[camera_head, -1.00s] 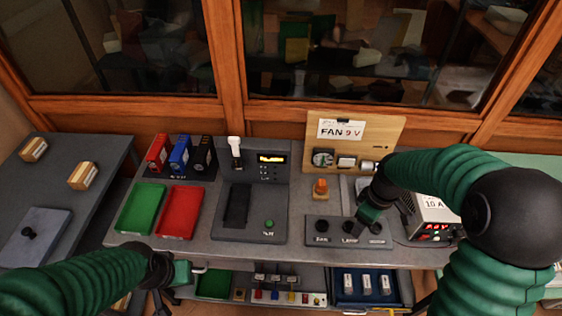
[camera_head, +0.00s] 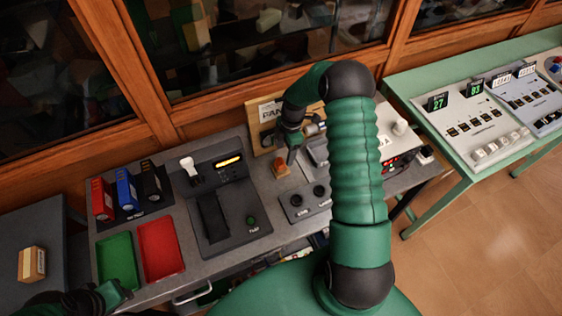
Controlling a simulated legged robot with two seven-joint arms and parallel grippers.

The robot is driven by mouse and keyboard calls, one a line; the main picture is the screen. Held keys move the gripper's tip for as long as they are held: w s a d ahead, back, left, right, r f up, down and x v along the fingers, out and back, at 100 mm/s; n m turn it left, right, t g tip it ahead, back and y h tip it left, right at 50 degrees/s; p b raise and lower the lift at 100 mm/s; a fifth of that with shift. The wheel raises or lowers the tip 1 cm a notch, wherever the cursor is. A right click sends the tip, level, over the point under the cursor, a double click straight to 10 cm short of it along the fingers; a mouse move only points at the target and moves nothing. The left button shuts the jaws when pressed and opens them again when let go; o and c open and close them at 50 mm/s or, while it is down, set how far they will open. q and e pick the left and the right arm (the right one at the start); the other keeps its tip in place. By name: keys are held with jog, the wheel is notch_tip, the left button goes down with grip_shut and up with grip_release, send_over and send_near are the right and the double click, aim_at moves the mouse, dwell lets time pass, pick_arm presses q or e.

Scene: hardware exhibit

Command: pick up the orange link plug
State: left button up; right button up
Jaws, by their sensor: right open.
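The orange link plug (camera_head: 281,167) stands on the grey bench, between the dark panel with the lit display and the wooden FAN board. My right gripper (camera_head: 291,155) points down just right of the plug in the picture. It is open, with nothing seen between its fingers; I cannot tell whether it touches the plug. My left gripper (camera_head: 115,293) is low at the left, near the front of the green tray. Its fingers are too unclear to read.
The FAN board (camera_head: 264,113) stands behind the plug, partly hidden by my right arm. A socket box (camera_head: 300,205) lies in front. Green (camera_head: 117,262) and red (camera_head: 160,248) trays are at the left. A power supply (camera_head: 401,143) is right of my arm.

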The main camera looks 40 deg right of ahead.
aim_at(279, 161)
jog(key=shift+w+a+f+p, duration=0.2)
jog(key=shift+w+f, duration=0.1)
jog(key=shift+f, duration=0.2)
jog(key=shift+w+a+f+p, duration=0.1)
jog(key=shift+w+a+f, duration=0.15)
jog(key=shift+f, duration=0.25)
jog(key=f, duration=0.1)
jog(key=a+f+p, duration=0.1)
jog(key=f, duration=0.1)
jog(key=shift+s+a, duration=0.2)
jog(key=shift+a, duration=0.15)
jog(key=shift+f, duration=0.25)
jog(key=shift+w+d+f, duration=0.1)
jog(key=shift+d+f, duration=0.15)
jog(key=shift+d, duration=0.1)
jog(key=shift+w+d+f, duration=0.1)
jog(key=shift+d+f, duration=0.05)
jog(key=shift+d, duration=0.2)
jog(key=c, duration=0.5)
jog(key=shift+a, duration=0.2)
jog(key=c, duration=0.5)
pick_arm(q)
jog(key=shift+w+a+r, duration=0.25)
jog(key=shift+a+r, duration=0.4)
jog(key=shift+r, duration=0.25)
pick_arm(e)
jog(key=shift+a+r, duration=0.2)
jog(key=shift+a, duration=0.05)
grip_shut()
